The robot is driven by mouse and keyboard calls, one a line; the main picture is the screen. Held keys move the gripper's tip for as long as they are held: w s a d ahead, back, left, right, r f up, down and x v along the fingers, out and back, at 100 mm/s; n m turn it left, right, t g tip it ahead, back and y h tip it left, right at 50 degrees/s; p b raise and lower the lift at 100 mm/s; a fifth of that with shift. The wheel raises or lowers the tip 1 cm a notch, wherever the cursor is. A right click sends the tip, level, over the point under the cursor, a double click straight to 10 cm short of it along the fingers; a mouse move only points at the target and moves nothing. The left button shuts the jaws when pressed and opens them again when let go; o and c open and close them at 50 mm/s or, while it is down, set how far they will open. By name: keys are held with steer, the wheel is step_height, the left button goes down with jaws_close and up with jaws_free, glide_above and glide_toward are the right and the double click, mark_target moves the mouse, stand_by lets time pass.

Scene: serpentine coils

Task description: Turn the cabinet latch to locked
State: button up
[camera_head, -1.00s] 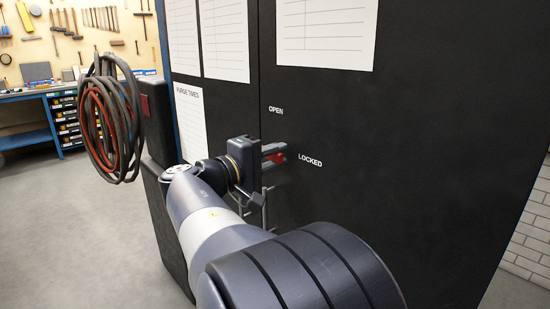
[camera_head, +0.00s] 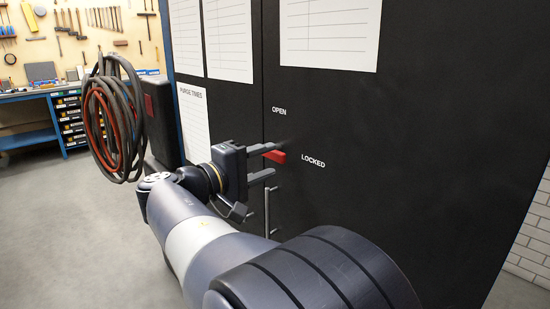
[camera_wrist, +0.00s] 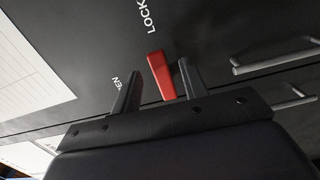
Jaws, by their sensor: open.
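The red latch handle (camera_head: 279,157) is on the black cabinet door (camera_head: 420,150). It lies roughly level and its end points right, toward the white LOCKED label (camera_head: 313,162); the OPEN label (camera_head: 279,111) is above it. My gripper (camera_head: 278,160) is open in front of the door, one finger above the handle and one below. In the wrist view the red handle (camera_wrist: 160,75) shows between the two spread fingers of my gripper (camera_wrist: 159,66), with a gap on either side, and points toward the partly cut-off LOCKED label (camera_wrist: 150,16). The handle's pivot is mostly hidden.
Metal bar handles (camera_wrist: 275,58) are on the cabinet near my gripper. Coiled hoses (camera_head: 113,120) hang at the left. A blue workbench (camera_head: 45,120) stands at the far left. Floor (camera_head: 70,230) is clear at the left.

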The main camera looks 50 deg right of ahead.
mark_target(275, 158)
steer(key=a, duration=0.6)
steer(key=shift+w+a, duration=0.3)
steer(key=shift+w, duration=0.05)
steer(key=d, duration=0.7)
steer(key=s+d, duration=0.1)
steer(key=d, duration=0.2)
steer(key=shift+s+d, duration=0.1)
steer(key=shift+d, duration=0.25)
